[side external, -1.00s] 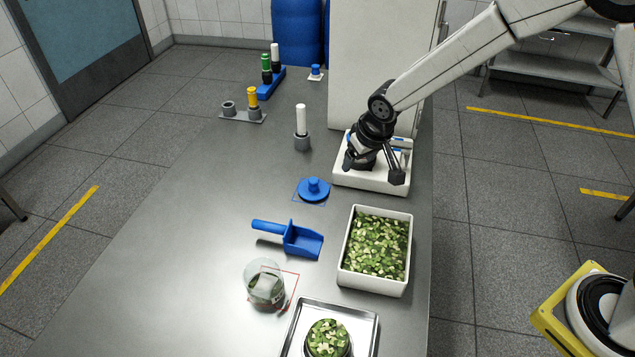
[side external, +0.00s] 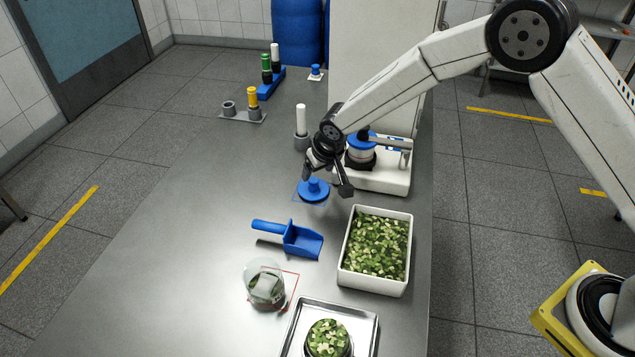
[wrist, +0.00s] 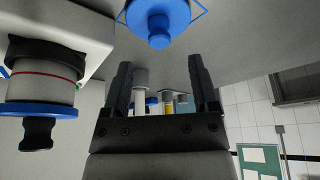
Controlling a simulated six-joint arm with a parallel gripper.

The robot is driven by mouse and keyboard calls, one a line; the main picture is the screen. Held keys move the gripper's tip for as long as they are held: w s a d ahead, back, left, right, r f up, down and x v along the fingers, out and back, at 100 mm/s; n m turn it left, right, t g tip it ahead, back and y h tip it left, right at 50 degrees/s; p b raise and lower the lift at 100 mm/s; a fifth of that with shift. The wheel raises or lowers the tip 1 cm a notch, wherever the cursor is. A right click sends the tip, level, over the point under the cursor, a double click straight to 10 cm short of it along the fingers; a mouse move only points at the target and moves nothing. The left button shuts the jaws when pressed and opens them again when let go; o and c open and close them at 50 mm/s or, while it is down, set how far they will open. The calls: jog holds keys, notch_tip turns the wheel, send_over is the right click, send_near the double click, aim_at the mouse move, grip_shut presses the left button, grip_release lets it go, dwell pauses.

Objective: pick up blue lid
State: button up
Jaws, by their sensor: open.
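The blue lid (side external: 313,190) is a round disc with a knob on top. It lies flat on the steel table, inside a thin blue square outline. It also shows in the wrist view (wrist: 158,18) at the top edge, partly cut off, beyond the fingertips. My gripper (side external: 327,186) is open with nothing between its fingers. It is just above and beside the lid in the side view, its two fingers spread around the knob's level. Its dark fingers also show in the wrist view (wrist: 161,75). I cannot tell whether a finger touches the lid.
A white machine (side external: 383,177) stands close behind my gripper. A white tub of green pieces (side external: 350,283), a blue scoop (side external: 290,237), a glass beaker (side external: 264,285) and a metal tray (side external: 369,322) stand nearer. A white-topped marker in a grey holder (side external: 301,142) stands behind the lid. The table's left side is clear.

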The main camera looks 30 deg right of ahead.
aim_at(314, 180)
jog(key=shift+w+f, duration=0.15)
jog(key=shift+f, duration=0.2)
jog(key=shift+f, duration=0.1)
jog(key=shift+x, duration=2.55)
grip_shut()
